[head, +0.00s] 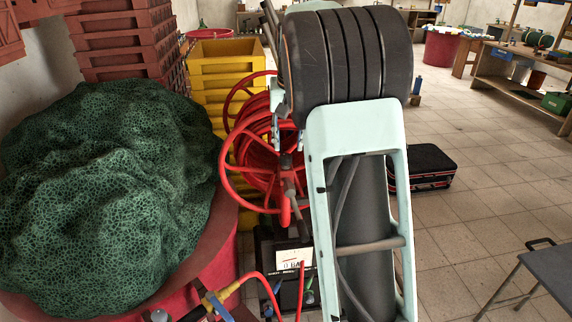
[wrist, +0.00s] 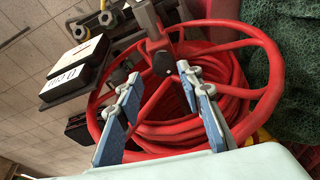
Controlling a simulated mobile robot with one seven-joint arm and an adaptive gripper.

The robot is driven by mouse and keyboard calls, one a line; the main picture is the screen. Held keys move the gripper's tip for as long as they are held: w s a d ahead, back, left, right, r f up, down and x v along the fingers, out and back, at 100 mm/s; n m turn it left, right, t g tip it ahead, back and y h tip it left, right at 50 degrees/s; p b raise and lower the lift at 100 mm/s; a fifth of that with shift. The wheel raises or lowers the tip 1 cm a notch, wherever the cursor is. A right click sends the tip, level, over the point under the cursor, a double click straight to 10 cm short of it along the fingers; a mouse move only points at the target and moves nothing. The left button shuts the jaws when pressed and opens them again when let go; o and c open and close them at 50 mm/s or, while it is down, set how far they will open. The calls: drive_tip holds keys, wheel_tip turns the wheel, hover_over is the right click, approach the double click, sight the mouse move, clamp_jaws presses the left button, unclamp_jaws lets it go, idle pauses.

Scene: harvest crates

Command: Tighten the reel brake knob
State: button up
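The red hose reel (head: 236,180) stands left of my arm in the head view, wound with red hose. In the wrist view the reel (wrist: 265,48) fills the middle, its spoked rim facing me. A small dark knob-like piece (wrist: 163,63) sits at its hub beside a grey metal bracket; I take it for the brake knob, but cannot tell for sure. My gripper (wrist: 160,82) is open and empty, its two blue-and-grey fingers spread to either side below the hub piece. They appear apart from it. In the head view my arm hides most of the gripper.
A green net heap (head: 105,190) in a red tub fills the left. Yellow crates (head: 222,62) and red-brown crates (head: 120,40) stack behind. A black box with a white label (head: 292,258) sits below the reel. A black case (head: 428,165) lies right; tiled floor there is mostly clear.

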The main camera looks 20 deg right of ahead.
sight(286, 156)
drive_tip(key=w+f+n+b, duration=0.1)
drive_tip(key=f+n, duration=0.1)
drive_tip(key=f+n+y+b, duration=0.1)
drive_tip(key=f+n, duration=0.1)
drive_tip(key=n, duration=0.1)
drive_tip(key=w+f+n+t+y+b, duration=0.1)
drive_tip(key=f+n, duration=0.1)
drive_tip(key=f, duration=0.1)
drive_tip(key=shift+w+n, duration=0.3)
idle(0.4)
drive_tip(key=shift+c, duration=0.6)
drive_tip(key=c, duration=0.8)
